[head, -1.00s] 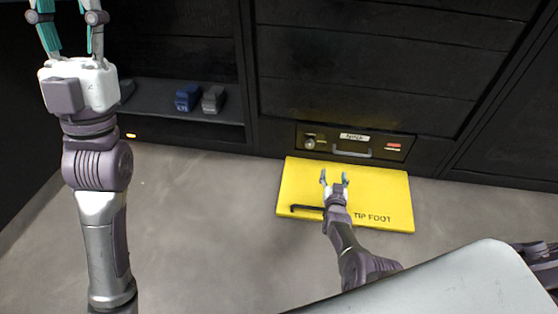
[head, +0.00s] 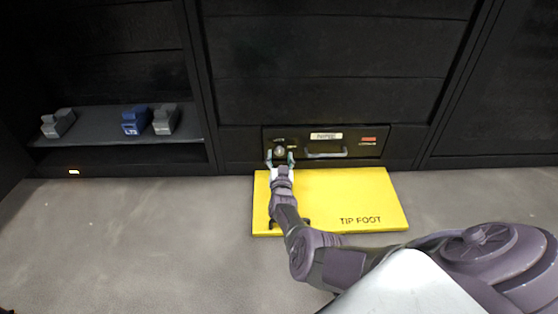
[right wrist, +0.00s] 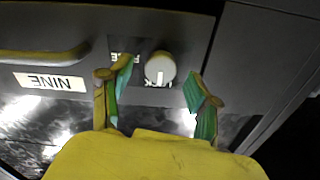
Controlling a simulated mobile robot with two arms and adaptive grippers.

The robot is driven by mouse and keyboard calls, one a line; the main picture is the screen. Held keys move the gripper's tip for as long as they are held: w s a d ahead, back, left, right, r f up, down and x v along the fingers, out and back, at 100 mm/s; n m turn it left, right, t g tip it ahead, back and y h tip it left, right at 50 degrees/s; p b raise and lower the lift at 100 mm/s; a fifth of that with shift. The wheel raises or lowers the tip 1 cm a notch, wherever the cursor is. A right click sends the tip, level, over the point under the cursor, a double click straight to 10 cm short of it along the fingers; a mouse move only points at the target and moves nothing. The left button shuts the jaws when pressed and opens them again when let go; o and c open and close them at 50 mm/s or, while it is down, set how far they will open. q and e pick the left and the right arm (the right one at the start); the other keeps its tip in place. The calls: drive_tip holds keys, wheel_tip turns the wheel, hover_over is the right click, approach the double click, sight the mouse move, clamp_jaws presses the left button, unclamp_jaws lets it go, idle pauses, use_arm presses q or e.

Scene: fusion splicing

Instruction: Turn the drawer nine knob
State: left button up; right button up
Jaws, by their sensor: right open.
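The black drawer (head: 372,149) sits low in the cabinet, with a white label (head: 326,136) that reads NINE in the right wrist view (right wrist: 50,81). Its round pale knob (head: 280,151) is at the drawer's left end and shows clearly in the right wrist view (right wrist: 160,68). My right gripper (head: 280,156) is open in front of the knob. In the right wrist view its green-padded fingers (right wrist: 158,88) stand on either side of the knob, with gaps and no clear contact. My left gripper is out of view.
The drawer handle (head: 326,155) is right of the knob. A yellow TIP FOOT plate (head: 350,195) lies on the floor below the drawer. A shelf (head: 95,125) at the left holds a blue block (head: 135,120) and grey blocks (head: 165,119). The grey floor at left is clear.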

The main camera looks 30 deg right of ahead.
drive_tip(key=shift+b+x, duration=0.4)
drive_tip(key=shift+x, duration=0.5)
drive_tip(key=shift+c, duration=0.2)
drive_tip(key=c, duration=1.1)
